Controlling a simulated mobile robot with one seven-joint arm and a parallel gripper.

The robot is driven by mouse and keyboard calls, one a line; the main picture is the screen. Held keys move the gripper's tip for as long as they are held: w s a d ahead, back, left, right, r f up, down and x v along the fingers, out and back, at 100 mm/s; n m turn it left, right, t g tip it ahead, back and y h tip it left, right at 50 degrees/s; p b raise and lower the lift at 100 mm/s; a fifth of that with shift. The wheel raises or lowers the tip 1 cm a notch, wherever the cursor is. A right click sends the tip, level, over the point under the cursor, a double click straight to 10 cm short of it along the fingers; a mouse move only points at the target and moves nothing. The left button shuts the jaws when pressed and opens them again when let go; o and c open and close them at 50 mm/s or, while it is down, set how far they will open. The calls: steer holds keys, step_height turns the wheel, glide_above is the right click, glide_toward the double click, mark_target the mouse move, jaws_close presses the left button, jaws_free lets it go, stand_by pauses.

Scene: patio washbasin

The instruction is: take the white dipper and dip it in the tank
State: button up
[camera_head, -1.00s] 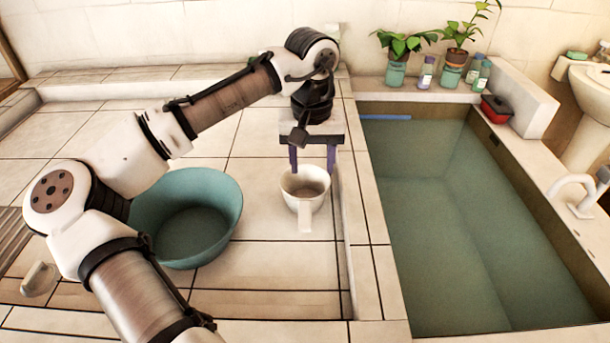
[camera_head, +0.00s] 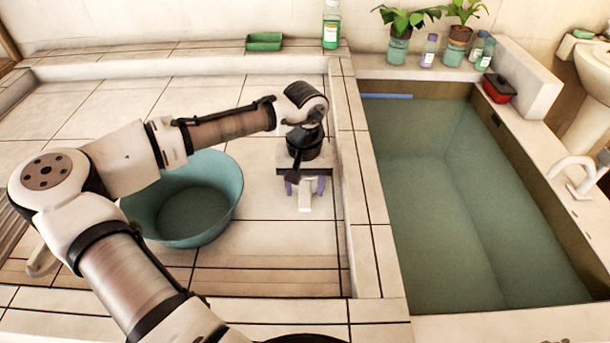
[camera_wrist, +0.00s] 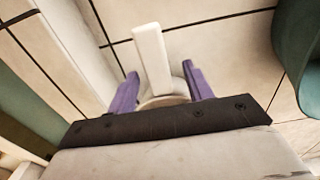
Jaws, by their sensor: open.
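The white dipper (camera_head: 304,199) stands on the tiled floor left of the tank; in the head view only its handle shows clearly, pointing toward the camera. My gripper (camera_head: 305,187) is low over the dipper, open, its body hiding the cup. In the wrist view the purple fingers of my gripper (camera_wrist: 160,78) stand on either side of the dipper's white handle (camera_wrist: 152,58), with part of the cup rim between them. I cannot tell if they touch it. The tank (camera_head: 370,208), full of greenish water, is to the right.
A teal basin (camera_head: 226,213) stands just left of my gripper, behind my arm. A raised pale ledge separates the dipper from the tank. A green soap dish (camera_head: 264,42) and a green bottle (camera_head: 331,25) sit on the back ledge. Potted plants and bottles line the tank's far end.

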steer(key=shift+f, duration=0.8)
jaws_close()
steer(key=shift+r, duration=0.1)
step_height(320, 180, up, 20)
